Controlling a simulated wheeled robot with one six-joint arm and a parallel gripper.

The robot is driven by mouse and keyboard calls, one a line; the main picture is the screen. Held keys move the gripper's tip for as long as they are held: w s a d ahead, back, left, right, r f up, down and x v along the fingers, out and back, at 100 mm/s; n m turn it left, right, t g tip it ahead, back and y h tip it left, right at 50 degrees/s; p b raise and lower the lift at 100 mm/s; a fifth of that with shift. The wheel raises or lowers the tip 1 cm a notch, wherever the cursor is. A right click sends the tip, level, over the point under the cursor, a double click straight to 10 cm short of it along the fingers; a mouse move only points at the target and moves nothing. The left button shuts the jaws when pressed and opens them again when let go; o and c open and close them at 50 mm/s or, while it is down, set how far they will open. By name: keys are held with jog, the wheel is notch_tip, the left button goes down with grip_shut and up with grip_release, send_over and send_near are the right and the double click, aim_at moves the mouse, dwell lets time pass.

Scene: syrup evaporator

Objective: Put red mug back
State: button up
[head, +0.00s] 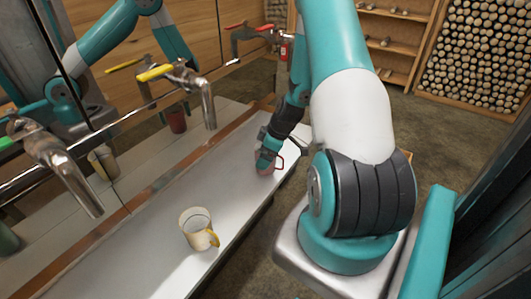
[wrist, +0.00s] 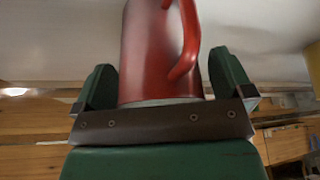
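The red mug (head: 265,169) is at the far end of the pale metal ledge in the head view, partly hidden by my gripper (head: 268,152). Its handle faces right. In the wrist view the red mug (wrist: 155,50) fills the middle, between the two green fingers of my gripper (wrist: 162,85). The left finger lies close along the mug's side and the right finger is close by its handle. I cannot tell whether both fingers press on it, or whether the mug rests on the ledge.
A cream mug with a yellow handle (head: 197,229) stands nearer on the ledge (head: 165,222). Taps (head: 185,82) overhang the left side, before a shiny wall showing reflections. Wooden shelves (head: 388,48) and stacked logs (head: 475,55) are at the back. Floor is open right of the ledge.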

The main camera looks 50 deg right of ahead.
jog(key=b+v, duration=0.1)
jog(key=v, duration=1.1)
jog(key=shift+r+b, duration=0.2)
jog(key=shift+b, duration=0.15)
